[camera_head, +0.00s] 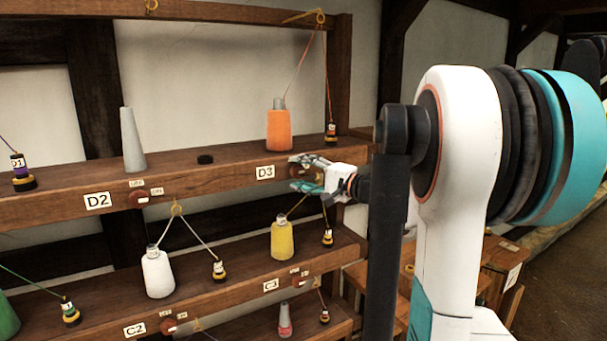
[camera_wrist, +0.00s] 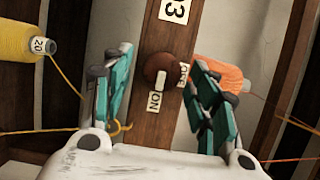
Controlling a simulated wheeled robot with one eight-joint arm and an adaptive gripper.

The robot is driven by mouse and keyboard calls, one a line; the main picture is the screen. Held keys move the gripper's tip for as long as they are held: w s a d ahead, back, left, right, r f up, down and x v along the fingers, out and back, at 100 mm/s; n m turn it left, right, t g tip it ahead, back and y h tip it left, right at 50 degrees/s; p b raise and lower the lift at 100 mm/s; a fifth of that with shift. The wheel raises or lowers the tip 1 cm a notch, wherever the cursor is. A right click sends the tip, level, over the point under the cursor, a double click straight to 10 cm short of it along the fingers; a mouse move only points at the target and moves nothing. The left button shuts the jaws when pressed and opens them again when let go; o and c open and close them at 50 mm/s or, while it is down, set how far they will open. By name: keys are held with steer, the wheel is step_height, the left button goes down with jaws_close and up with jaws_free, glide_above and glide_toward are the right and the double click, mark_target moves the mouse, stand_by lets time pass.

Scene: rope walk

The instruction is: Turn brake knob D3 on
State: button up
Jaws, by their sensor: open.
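The D3 brake knob (camera_wrist: 160,66) is a round red-brown knob on the wooden rail in the wrist view. A short white mark sits on its lower side, toward the ON label (camera_wrist: 156,101). The OFF label (camera_wrist: 183,75) is at its right. I cannot tell the exact setting. My gripper (camera_wrist: 161,57) is open, with one teal finger on each side of the knob; contact is not clear. In the head view my gripper (camera_head: 298,172) is at the rail, right of the D3 label (camera_head: 265,172), and hides most of the knob.
An orange cone (camera_head: 278,130) stands on the shelf above, with a thread to a small labelled bobbin (camera_head: 331,134). A yellow cone (camera_head: 282,239) and a white cone (camera_head: 157,272) stand on the shelf below. The D2 knob (camera_head: 138,200) is farther left.

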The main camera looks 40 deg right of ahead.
steer(key=s+d, duration=0.1)
steer(key=s, duration=1)
steer(key=shift+s+d, duration=0.4)
